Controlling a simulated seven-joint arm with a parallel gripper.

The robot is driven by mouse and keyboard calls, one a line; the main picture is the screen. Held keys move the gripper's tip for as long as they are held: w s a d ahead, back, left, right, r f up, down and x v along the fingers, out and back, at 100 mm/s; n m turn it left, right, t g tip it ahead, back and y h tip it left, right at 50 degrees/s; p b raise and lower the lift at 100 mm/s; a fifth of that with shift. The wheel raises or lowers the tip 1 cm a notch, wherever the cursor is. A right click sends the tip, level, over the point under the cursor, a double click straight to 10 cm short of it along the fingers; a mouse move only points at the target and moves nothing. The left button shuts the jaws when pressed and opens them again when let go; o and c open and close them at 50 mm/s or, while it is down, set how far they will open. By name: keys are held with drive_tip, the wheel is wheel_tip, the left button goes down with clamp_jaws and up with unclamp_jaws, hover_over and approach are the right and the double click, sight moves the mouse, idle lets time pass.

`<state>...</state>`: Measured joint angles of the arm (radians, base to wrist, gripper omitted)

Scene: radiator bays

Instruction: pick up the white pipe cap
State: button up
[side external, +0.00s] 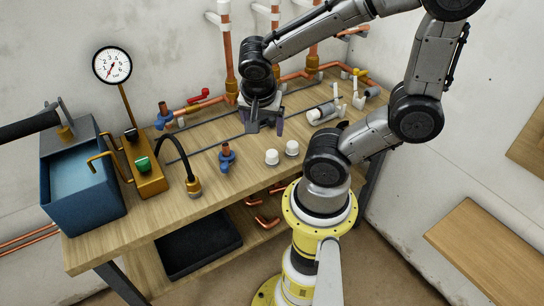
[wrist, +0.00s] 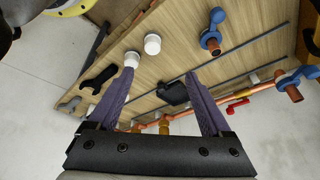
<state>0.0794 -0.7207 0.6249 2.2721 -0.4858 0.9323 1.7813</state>
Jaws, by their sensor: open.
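Two white pipe caps stand apart on the wooden bench: one (side external: 272,157) nearer the front and one (side external: 291,147) just right of and behind it. Both also show in the wrist view, one higher (wrist: 152,44) and one lower left (wrist: 131,59). I cannot tell which one the task means. My gripper (side external: 264,126) is over the bench behind the caps, with its two purple fingers apart and nothing held between them. In the wrist view my gripper (wrist: 160,75) has its left fingertip overlapping the lower edge of the lower cap; contact cannot be told.
A blue valve fitting (side external: 226,159) stands left of the caps. White and grey pipe pieces (side external: 322,113) lie to the right. Copper pipes (side external: 230,65) run up the wall behind. A blue tank (side external: 82,185) and pressure gauge (side external: 112,65) are at left. A black object (wrist: 172,93) lies beyond the fingers.

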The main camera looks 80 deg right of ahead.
hover_over(272, 152)
drive_tip(key=a, duration=0.3)
drive_tip(key=shift+g, duration=0.3)
wheel_tip(272, 152, down, 8)
drive_tip(key=shift+s+f, duration=0.1)
drive_tip(key=shift+x, duration=3.3)
drive_tip(key=shift+d, duration=0.15)
drive_tip(key=c, duration=1.1)
drive_tip(key=shift+r, duration=7.65)
